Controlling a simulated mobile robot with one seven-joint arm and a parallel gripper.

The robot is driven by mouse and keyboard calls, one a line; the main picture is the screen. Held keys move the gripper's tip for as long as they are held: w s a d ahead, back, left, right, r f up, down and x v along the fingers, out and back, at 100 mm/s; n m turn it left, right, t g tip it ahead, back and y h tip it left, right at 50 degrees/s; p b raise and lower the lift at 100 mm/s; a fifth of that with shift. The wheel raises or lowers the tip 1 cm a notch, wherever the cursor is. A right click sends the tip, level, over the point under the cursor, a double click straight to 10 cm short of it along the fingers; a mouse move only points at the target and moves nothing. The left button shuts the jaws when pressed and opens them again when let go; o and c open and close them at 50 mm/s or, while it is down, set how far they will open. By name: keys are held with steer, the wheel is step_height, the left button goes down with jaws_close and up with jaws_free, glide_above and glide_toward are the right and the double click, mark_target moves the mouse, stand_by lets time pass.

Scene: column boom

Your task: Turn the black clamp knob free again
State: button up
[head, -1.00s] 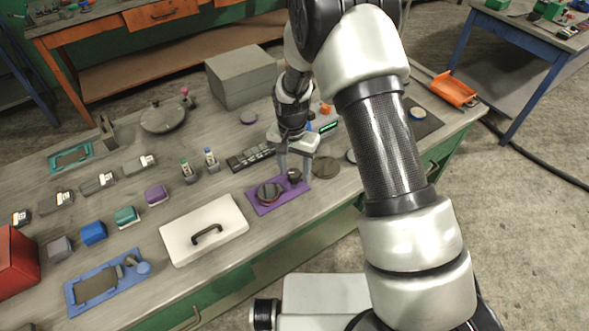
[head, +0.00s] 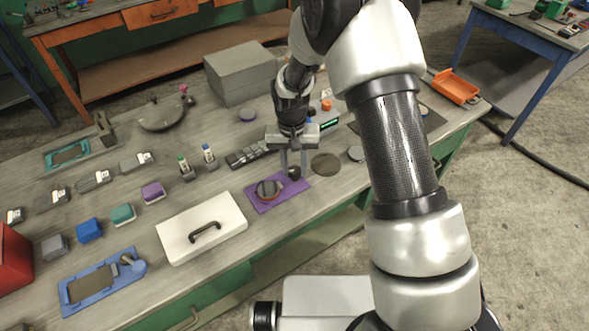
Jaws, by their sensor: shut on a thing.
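The black clamp knob (head: 294,173) stands at the right end of a purple plate (head: 262,205) on the workbench. A dark round disc (head: 268,190) lies on the plate, left of the knob. My gripper (head: 293,171) points down at the knob from above, one finger on each side of it. It is shut on the knob, which shows between the fingertips. The details of the contact are too small to see.
A white case (head: 201,227) with a black handle lies left of the purple plate. A dark flat disc (head: 325,164) lies close to the right. A grey box (head: 240,75) stands behind. A blue plate (head: 101,282) is at front left.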

mark_target(295, 172)
steer(key=n+b, duration=0.1)
steer(key=n, duration=0.3)
steer(key=shift+n+b, duration=0.3)
steer(key=n, duration=0.5)
steer(key=shift+s+b, duration=0.1)
steer(key=shift+b, duration=0.25)
steer(key=n, duration=0.5)
steer(key=shift+r+n+p, duration=0.1)
steer(key=shift+n+p, duration=0.2)
steer(key=shift+n, duration=0.1)
steer(key=n+p, duration=0.1)
steer(key=n, duration=0.3)
steer(key=shift+n, duration=0.3)
steer(key=o, duration=1)
steer(key=shift+o, duration=0.2)
step_height(295, 172, up, 17)
steer(key=p, duration=0.1)
steer(key=shift+s+r, duration=0.15)
steer(key=shift+s, duration=0.2)
